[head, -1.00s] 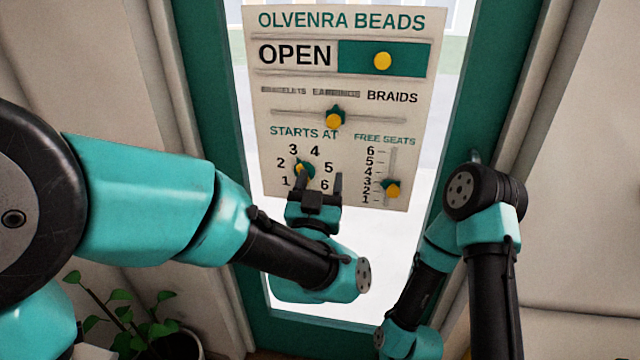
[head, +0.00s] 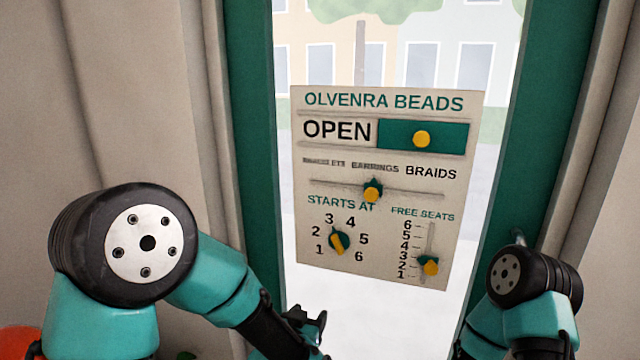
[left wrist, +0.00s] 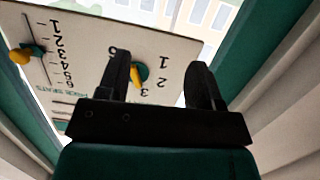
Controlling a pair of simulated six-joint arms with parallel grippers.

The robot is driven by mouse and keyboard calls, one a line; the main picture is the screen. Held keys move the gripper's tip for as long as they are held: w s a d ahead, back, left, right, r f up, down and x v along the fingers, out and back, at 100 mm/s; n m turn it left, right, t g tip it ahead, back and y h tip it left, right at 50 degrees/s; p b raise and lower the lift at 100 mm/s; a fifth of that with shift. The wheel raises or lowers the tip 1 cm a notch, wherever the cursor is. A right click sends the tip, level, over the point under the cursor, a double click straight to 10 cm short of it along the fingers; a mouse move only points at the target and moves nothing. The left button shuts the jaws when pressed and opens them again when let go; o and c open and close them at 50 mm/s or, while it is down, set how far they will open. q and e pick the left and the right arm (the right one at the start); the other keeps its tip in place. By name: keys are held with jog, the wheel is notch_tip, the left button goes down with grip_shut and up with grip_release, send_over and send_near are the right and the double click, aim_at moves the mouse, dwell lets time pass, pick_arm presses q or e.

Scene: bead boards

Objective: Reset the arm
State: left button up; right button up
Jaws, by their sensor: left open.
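The bead board (head: 470,230) hangs on the door glass and reads OLVENRA BEADS. Its top green slider with a yellow knob (head: 421,139) shows OPEN beside it. The craft slider knob (head: 372,190) sits near the middle of its track. The STARTS AT dial (head: 339,241) has a yellow pointer, and the FREE SEATS knob (head: 428,265) is low on its vertical track. My left gripper (head: 305,322) is open and empty, below the board and apart from it. The left wrist view shows its spread fingers (left wrist: 158,80) with the dial (left wrist: 139,74) beyond them. My right gripper is out of view.
The green door frame (head: 256,150) stands left of the glass, with a pale wall (head: 100,100) beyond it. A door handle (head: 518,238) shows at the right. An orange rounded object (head: 18,342) is at the lower left edge. The space before the board is clear.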

pick_arm(q)
jog(key=s+a+f+n+g+y, duration=0.1)
jog(key=s+a+f+g, duration=0.25)
jog(key=a+f, duration=0.45)
jog(key=s+a+f+n+g+y, duration=0.1)
jog(key=s+a+f+n+g, duration=0.2)
jog(key=f, duration=0.9)
jog(key=s+a+f+n+g, duration=0.1)
jog(key=s+a+f+g, duration=0.6)
jog(key=s, duration=0.7)
notch_tip(320, 180, down, 5)
jog(key=shift+a+r, duration=0.15)
jog(key=shift+a, duration=0.9)
jog(key=shift+s, duration=0.1)
